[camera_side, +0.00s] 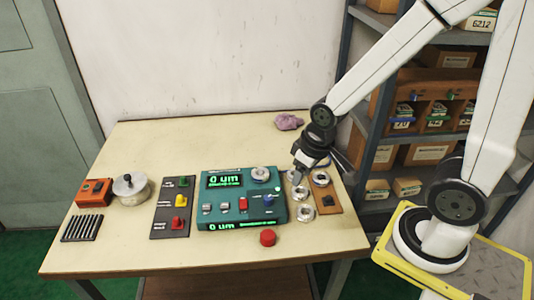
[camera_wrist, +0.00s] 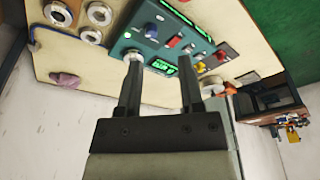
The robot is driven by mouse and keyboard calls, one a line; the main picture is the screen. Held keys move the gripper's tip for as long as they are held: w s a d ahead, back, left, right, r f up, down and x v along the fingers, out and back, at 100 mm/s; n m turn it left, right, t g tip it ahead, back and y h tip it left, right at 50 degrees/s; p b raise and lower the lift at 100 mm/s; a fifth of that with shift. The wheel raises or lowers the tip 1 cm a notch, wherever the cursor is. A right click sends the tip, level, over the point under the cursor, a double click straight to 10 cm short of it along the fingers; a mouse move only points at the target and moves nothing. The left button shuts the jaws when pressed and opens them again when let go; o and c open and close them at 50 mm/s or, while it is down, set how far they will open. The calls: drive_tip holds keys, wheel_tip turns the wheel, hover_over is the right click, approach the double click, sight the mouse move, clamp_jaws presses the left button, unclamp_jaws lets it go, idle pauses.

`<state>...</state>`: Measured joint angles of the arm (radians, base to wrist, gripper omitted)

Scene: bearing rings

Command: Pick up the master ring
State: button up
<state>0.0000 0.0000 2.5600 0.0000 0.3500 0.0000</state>
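Several pale metal rings are in view, and no label shows which is the master ring. One ring (camera_side: 320,178) sits on a brown wooden board (camera_side: 334,210); it also shows in the wrist view (camera_wrist: 58,13). Loose rings (camera_side: 301,193) (camera_side: 307,214) lie in a row left of the board, the far one partly hidden by my gripper. Another ring (camera_side: 259,173) sits on the teal gauge box (camera_side: 215,215). My gripper (camera_side: 315,168) is above the far end of the board and row. In the wrist view its fingers (camera_wrist: 159,62) are apart with nothing between them.
A red button (camera_side: 267,237) stands in front of the gauge box. A dark switch panel (camera_side: 171,205), a lidded metal pot (camera_side: 131,188) and an orange box (camera_side: 94,191) are further left. A purple cloth (camera_side: 288,121) lies behind. Shelves (camera_side: 440,130) stand right of the table.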

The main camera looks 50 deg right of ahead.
drive_tip(key=o, duration=0.6)
drive_tip(key=m+g, duration=0.3)
drive_tip(key=m, duration=1.5)
approach(263, 179)
drive_tip(key=shift+w+d+f, duration=0.15)
drive_tip(key=shift+w+d, duration=0.1)
drive_tip(key=shift+w, duration=0.2)
drive_tip(key=shift+w+d+f, duration=0.15)
drive_tip(key=shift+w+d, duration=0.1)
drive_tip(key=shift+w, duration=0.2)
drive_tip(key=shift+w+d+f, duration=0.25)
drive_tip(key=shift+f, duration=1.3)
